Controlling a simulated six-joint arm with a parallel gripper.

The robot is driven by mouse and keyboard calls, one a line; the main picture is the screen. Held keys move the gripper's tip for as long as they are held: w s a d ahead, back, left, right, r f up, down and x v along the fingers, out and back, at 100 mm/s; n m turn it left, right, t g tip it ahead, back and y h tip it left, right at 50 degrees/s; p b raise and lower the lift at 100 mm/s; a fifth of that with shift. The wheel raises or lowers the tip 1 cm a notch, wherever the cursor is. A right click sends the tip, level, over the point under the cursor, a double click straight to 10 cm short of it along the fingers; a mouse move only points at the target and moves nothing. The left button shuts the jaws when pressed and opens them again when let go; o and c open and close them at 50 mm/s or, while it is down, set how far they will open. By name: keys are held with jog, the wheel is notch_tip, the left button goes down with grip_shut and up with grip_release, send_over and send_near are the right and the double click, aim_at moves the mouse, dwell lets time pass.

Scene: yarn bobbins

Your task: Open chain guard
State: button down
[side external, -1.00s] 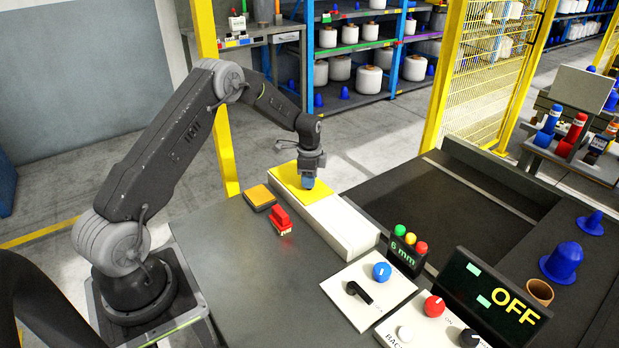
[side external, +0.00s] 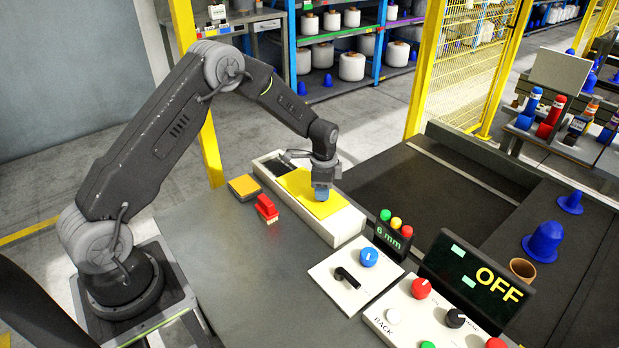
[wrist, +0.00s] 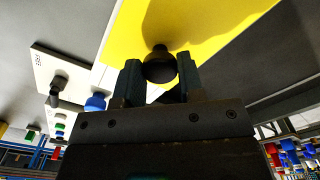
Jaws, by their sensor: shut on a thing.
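The chain guard (side external: 298,182) is a yellow plate lying on a long white housing (side external: 335,234). It covers the middle part of the housing, and a dark opening (side external: 277,163) shows at the housing's far end. My gripper (side external: 322,190) points down over the near part of the yellow plate. In the wrist view my gripper (wrist: 159,82) has its two fingers shut on a dark round knob (wrist: 158,66) that stands on the yellow plate (wrist: 190,22). In the side view the fingers hide the knob.
A red-handled brush (side external: 266,208) and a yellow-topped block (side external: 244,187) lie left of the housing. A panel with a black lever (side external: 346,277) and blue knob stands in front, beside a 6 mm display (side external: 393,237) with coloured lamps. A dark display (side external: 484,278) reads OFF.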

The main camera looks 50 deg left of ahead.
jog(key=shift+d, duration=1.15)
jog(key=c, duration=0.7)
grip_release()
jog(key=shift+c, duration=0.2)
notch_tip(320, 180, up, 14)
